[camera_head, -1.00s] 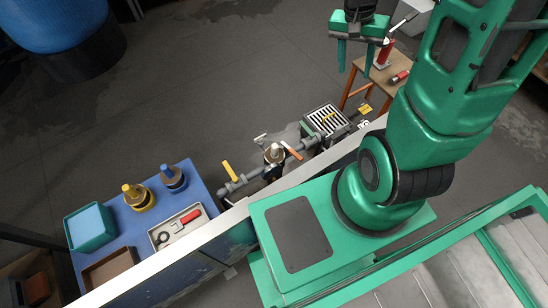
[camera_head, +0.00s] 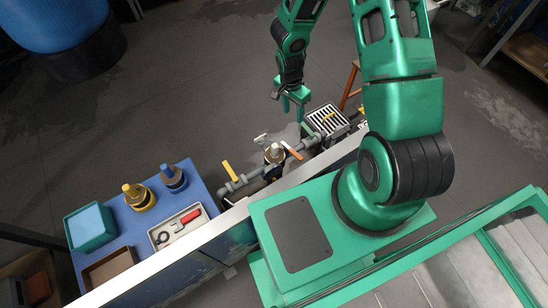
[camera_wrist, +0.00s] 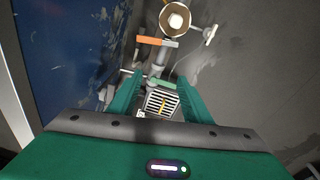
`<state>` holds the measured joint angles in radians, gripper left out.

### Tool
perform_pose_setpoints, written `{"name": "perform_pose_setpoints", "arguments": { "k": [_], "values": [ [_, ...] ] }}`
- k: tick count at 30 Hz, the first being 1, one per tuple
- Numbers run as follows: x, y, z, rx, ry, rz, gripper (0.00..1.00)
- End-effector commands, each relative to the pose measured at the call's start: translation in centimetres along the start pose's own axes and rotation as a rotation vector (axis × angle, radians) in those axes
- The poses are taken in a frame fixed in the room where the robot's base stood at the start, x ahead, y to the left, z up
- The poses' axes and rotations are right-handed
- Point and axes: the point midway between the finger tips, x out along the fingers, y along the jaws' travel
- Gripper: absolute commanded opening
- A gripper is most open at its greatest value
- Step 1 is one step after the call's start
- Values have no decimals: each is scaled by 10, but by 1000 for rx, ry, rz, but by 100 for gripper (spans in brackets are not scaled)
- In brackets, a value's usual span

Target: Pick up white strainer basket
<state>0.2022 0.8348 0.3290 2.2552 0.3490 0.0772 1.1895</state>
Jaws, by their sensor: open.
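A small round whitish piece, which looks like the white strainer basket (camera_head: 274,150), sits upright at the grey pipe line in the head view. In the wrist view the strainer basket (camera_wrist: 175,19) shows as a pale square-centred top inside a round tan rim, near the top edge. My gripper (camera_head: 291,110) is open and empty, above and to the right of it in the head view. In the wrist view my gripper (camera_wrist: 157,88) has its two green fingers apart, with the basket beyond them. The basket's lower part is hidden.
An orange-handled valve (camera_head: 292,150) and a yellow-handled valve (camera_head: 230,171) flank the basket along the pipe. A slotted grate box (camera_head: 327,120) stands to the right. A blue table (camera_head: 148,236) with a teal bin (camera_head: 91,227) and a tool tray is at left.

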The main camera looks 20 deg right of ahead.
Motion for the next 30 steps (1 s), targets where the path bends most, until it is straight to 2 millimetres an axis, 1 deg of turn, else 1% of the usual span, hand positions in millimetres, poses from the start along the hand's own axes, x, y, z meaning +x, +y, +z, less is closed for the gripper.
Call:
{"name": "perform_pose_setpoints", "arguments": {
  "k": [1, 6, 9, 12, 17, 27, 30],
  "values": [
    [16, -2, 12, 18, -16, -1, 45],
    [56, -12, 47, 96, -57, -21, 45],
    [72, -16, 63, 135, -76, -31, 45],
    [83, -18, 74, 161, -89, -37, 45],
    [94, -20, 82, 182, -99, -41, 45],
    [135, -22, 86, 183, -100, -42, 45],
    [143, -23, 87, 183, -99, -42, 45]
  ]
}}
